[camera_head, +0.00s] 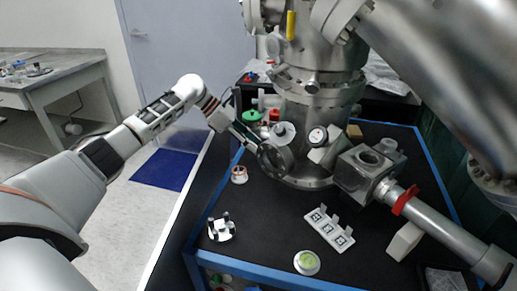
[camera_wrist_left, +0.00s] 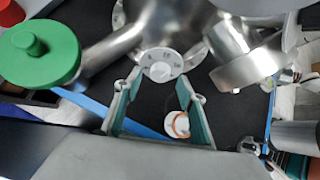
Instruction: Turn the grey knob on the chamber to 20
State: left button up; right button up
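The grey knob (camera_wrist_left: 159,71) sits in the middle of a pale round dial with small dark marks on the steel chamber. The dial (camera_head: 283,132) also shows in the head view, on the chamber's near left side. I see gaps beside the knob and no clear contact. In the head view the left gripper (camera_head: 256,141) is just left of the dial. My right gripper is not in view.
A green round handle (camera_wrist_left: 37,52) is left of the dial. A steel flange (camera_wrist_left: 250,62) is close on its right. A white cup with an orange ring (camera_head: 239,175) stands below the gripper. A white tray (camera_head: 328,229) lies on the black tabletop (camera_head: 265,225).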

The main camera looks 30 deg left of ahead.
pick_arm(q)
jog(key=shift+x, duration=1)
jog(key=shift+c, duration=0.5)
